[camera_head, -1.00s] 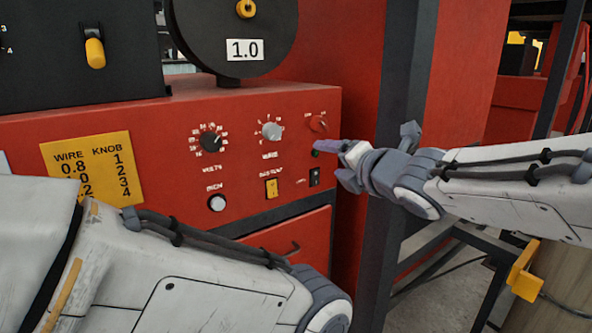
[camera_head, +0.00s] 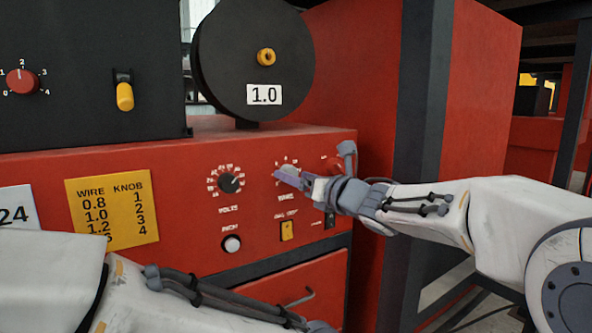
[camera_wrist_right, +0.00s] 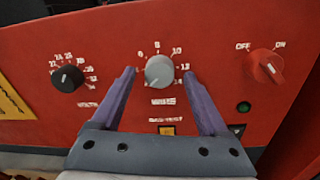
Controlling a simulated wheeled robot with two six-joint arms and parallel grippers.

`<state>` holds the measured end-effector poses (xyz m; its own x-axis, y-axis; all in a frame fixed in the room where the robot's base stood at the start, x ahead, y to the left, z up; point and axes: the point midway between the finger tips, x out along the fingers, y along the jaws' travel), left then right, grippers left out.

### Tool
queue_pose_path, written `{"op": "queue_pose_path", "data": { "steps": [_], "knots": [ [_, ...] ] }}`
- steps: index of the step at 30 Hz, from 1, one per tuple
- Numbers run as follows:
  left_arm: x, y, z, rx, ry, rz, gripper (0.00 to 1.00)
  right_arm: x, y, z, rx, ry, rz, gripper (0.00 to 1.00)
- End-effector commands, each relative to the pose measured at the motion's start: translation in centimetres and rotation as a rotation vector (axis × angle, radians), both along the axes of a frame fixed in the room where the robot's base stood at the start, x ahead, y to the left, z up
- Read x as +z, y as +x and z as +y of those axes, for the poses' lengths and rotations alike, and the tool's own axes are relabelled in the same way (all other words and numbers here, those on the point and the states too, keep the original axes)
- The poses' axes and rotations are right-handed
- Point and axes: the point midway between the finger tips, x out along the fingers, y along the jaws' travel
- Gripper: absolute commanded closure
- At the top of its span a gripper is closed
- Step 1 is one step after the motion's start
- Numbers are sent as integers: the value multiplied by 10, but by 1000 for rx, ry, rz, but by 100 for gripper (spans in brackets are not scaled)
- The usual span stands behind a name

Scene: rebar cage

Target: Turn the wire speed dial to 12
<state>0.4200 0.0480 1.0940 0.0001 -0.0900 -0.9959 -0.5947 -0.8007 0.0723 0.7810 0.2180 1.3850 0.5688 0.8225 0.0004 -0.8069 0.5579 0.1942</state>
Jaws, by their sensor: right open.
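The wire speed dial (camera_wrist_right: 159,70) is a round grey knob on the red panel, with white numbers around it; 8, 10 and 12 run over its top and right side. I cannot tell clearly where its pointer stands. My right gripper (camera_wrist_right: 159,74) is open, with one purple finger on each side of the dial; whether they touch it I cannot tell. In the head view the right gripper (camera_head: 282,177) reaches in from the right and hides most of the dial. My left arm crosses the bottom left; its gripper is out of view.
A black volts knob (camera_wrist_right: 67,78) sits left of the dial and a red on/off knob (camera_wrist_right: 266,66) right of it. Below are a yellow switch (camera_head: 287,231) and a white button (camera_head: 232,244). A yellow wire/knob chart (camera_head: 112,211) is at left, a black spool (camera_head: 230,70) above.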

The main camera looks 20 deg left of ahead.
Motion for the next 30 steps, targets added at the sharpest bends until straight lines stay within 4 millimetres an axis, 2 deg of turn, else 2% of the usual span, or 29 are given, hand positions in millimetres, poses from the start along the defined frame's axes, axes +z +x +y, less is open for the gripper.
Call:
{"op": "queue_pose_path", "data": {
  "steps": [11, 12, 17, 30],
  "knots": [
    [3, 0, 0, 0, 0, 0, 50, -1, 4, 6, 0, 0, 0, 22],
    [3, 0, 0, 0, 0, 0, 50, -1, 4, 6, 0, 0, 0, 37],
    [3, 0, 0, 0, 0, 0, 50, -1, 4, 6, 0, 0, 0, 99],
    [-3, 0, 0, 0, 0, 0, 50, -2, 4, 5, -1, 51, 65, 100]
  ]
}}
